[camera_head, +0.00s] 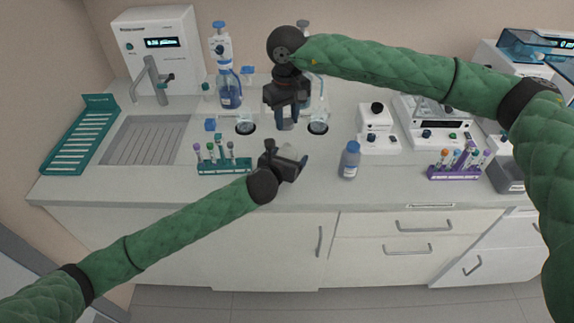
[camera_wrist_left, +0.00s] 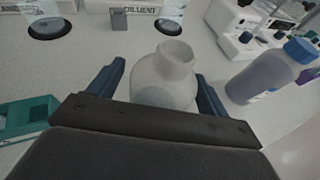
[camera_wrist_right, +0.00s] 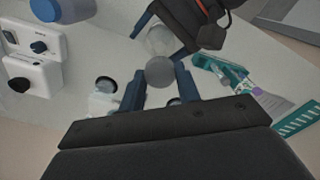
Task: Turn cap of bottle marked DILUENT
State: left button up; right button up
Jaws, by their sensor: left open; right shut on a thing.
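A pale, translucent bottle (camera_wrist_left: 165,88) with a bare, open neck stands upright between the fingers of my left gripper (camera_wrist_left: 160,92); in the head view this gripper (camera_head: 290,160) is low at the counter's front. The left fingers are open beside it. No writing shows on this bottle. A label reading DILUENT (camera_wrist_left: 152,11) is on the counter behind it. My right gripper (camera_head: 287,118) is higher and farther back, pointing down. In the right wrist view its fingers (camera_wrist_right: 160,82) are shut on a round grey cap (camera_wrist_right: 160,71), apart from the bottle.
A blue-capped bottle (camera_head: 349,160) stands to the right of my left gripper. Tube racks stand at left, teal (camera_head: 224,166), and right, purple (camera_head: 455,172). Round counter openings (camera_head: 245,127), a dispenser bottle (camera_head: 229,90), small devices (camera_head: 378,142) and a sink (camera_head: 145,140) surround the space.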

pick_arm(q)
jog(key=shift+w+d+f, duration=0.15)
jog(key=shift+w, duration=0.15)
jog(key=c, duration=1.5)
pick_arm(e)
send_over(287, 145)
jog(key=shift+s+f, duration=0.1)
jog(key=shift+f, duration=2.4)
jog(key=shift+f, duration=0.1)
jog(key=shift+f, duration=0.75)
jog(key=shift+f, duration=0.55)
